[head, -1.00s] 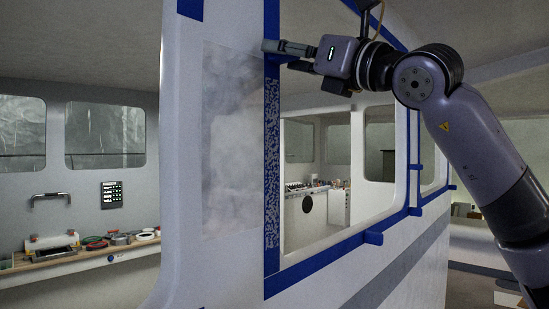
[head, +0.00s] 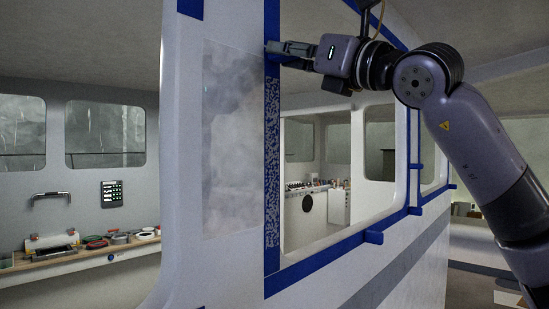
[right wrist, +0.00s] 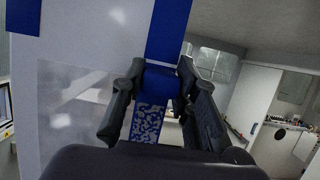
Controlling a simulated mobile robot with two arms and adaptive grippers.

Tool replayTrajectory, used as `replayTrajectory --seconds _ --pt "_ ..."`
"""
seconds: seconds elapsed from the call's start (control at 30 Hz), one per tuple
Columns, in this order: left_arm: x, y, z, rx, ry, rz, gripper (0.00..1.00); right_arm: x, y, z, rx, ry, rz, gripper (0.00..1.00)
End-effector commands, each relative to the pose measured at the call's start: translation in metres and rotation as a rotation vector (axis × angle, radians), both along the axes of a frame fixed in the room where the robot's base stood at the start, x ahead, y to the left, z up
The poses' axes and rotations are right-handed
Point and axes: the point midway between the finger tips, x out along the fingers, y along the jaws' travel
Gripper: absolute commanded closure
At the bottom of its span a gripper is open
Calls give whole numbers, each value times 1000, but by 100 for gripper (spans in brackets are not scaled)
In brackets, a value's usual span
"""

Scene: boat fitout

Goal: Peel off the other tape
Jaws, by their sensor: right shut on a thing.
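A blue tape strip (head: 271,150) runs down the white wall beside the large window opening. Its middle stretch is speckled with white, while its upper and lower ends look plain blue. My right gripper (head: 270,48) is at the upper part of this strip, level with its plain section. In the right wrist view, the fingers (right wrist: 155,85) are shut on a blue fold of the tape (right wrist: 160,82). The speckled part (right wrist: 147,120) shows below it, and plain blue tape (right wrist: 168,28) above. How much of the strip is loose is hard to tell. My left gripper is not in view.
A hazy translucent panel (head: 230,140) is on the wall left of the strip. A workbench (head: 80,262) with tools stands at the far left.

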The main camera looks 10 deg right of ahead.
Motion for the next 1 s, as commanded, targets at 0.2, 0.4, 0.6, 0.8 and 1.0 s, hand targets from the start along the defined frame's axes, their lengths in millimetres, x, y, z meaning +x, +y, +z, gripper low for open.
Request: replayTrajectory --seconds 0.2,0.4,0.6,0.8,1.0 --pt "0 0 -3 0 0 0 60 -3 -3 0 1 0 0 97" --pt "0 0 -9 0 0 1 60 -9 -8 -1 1 0 0 97" --pt "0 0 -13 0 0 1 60 -16 -12 -1 1 1 0 97" --pt "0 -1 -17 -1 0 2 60 -22 -17 0 1 -2 0 97" --pt "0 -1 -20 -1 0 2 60 -27 -22 0 1 -2 -1 97"
